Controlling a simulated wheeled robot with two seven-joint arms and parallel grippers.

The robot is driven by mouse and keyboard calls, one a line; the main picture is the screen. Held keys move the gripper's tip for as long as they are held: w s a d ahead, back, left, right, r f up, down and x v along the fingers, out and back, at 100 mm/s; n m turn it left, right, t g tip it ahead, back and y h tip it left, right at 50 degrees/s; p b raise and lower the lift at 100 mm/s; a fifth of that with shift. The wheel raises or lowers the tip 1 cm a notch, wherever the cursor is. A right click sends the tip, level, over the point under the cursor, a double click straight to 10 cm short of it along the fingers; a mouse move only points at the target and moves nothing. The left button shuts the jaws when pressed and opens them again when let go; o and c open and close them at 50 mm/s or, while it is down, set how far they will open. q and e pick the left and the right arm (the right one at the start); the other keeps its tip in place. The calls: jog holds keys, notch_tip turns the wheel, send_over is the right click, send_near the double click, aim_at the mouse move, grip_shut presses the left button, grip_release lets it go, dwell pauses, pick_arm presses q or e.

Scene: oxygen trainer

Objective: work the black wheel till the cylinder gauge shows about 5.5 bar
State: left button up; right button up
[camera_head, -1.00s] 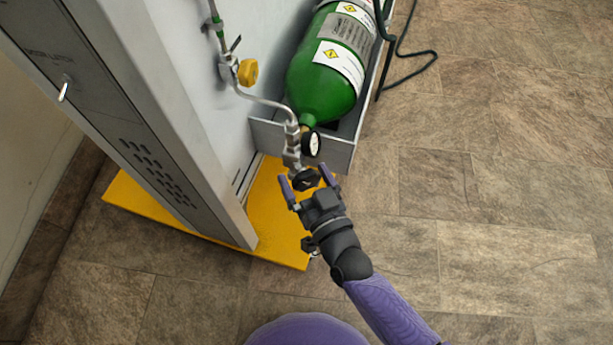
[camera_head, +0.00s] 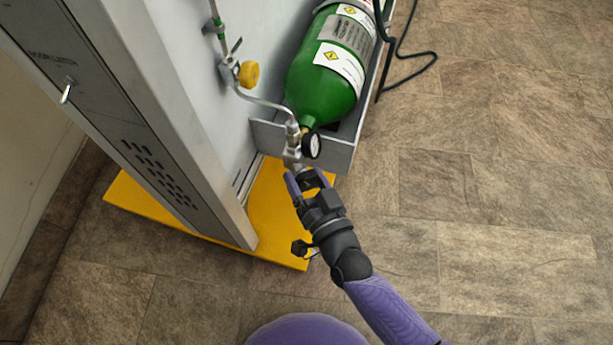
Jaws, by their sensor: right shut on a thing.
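The black wheel (camera_head: 308,183) sits at the lower end of the metal valve fitting (camera_head: 292,150), below the green cylinder's neck. My right gripper (camera_head: 309,180) is around the wheel, its purple fingers on either side and shut on it; the fingers hide much of the wheel. The cylinder gauge (camera_head: 312,145) is a small round dial with a black rim beside the fitting. Its face is turned to the right, and I cannot read the needle. My left gripper is not in view.
A yellow knob (camera_head: 248,74) is on the pipework against the white panel. A grey cabinet post with a switch (camera_head: 66,93) stands at left on a yellow base (camera_head: 274,222). A black hose (camera_head: 420,54) lies at upper right. The tiled floor at right is clear.

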jog(key=shift+m, duration=1.1)
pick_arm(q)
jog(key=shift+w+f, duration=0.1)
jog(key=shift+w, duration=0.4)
pick_arm(e)
jog(key=shift+m, duration=0.9)
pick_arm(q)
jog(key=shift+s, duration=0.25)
pick_arm(e)
jog(key=o, duration=1.2)
jog(key=shift+c, duration=0.2)
pick_arm(q)
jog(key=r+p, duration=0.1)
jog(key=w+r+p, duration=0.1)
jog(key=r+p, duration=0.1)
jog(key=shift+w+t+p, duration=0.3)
jog(key=shift+p, duration=0.05)
pick_arm(e)
jog(key=v, duration=1)
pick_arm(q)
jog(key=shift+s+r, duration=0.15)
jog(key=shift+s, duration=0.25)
